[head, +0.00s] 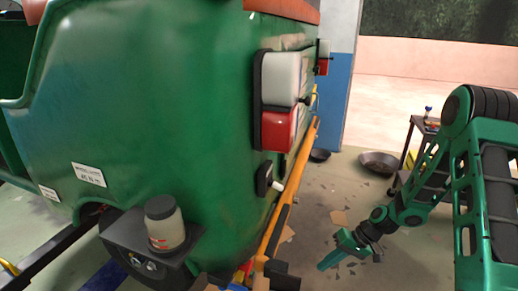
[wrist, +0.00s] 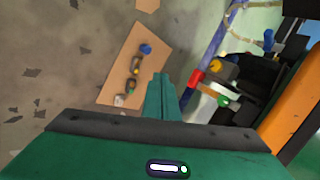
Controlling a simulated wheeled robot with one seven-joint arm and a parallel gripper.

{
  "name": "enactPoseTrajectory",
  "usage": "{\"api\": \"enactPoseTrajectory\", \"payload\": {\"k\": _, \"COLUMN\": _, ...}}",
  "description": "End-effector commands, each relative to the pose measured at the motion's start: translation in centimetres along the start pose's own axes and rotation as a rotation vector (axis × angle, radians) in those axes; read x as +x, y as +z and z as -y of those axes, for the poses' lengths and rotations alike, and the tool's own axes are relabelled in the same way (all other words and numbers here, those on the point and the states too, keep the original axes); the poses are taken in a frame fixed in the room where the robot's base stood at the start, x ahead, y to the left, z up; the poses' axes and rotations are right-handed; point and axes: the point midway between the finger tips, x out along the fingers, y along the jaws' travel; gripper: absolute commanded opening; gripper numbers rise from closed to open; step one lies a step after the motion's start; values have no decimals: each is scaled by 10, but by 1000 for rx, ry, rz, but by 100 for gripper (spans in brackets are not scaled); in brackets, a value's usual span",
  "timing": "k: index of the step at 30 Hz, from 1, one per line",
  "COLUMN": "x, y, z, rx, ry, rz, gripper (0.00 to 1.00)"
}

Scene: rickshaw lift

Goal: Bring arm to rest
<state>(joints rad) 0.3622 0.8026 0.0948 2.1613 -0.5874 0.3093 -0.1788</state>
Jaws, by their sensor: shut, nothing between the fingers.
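My arm reaches down from the right side of the head view, its green links bent towards the floor. My gripper (head: 325,264) hangs over the littered floor, to the right of the orange bar at the rickshaw's rear. The wrist view shows its green fingers (wrist: 163,78) closed together with nothing between them. The green rickshaw (head: 150,90) fills the left and middle of the head view. My gripper is apart from it.
A jar (head: 165,225) stands on a dark bracket beside the rickshaw. A dark pan (head: 380,162) lies on the floor near a small cart (head: 420,130). Below my gripper, a cardboard sheet (wrist: 116,84) holds several small items. An orange bar (wrist: 293,105) runs along the right.

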Motion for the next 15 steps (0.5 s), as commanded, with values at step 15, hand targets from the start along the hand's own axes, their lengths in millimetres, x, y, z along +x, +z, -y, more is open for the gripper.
{"api": "enactPoseTrajectory", "payload": {"k": 15, "x": -164, "y": 60, "z": -1, "rx": 80, "ry": 362, "rz": 21, "gripper": 0}}
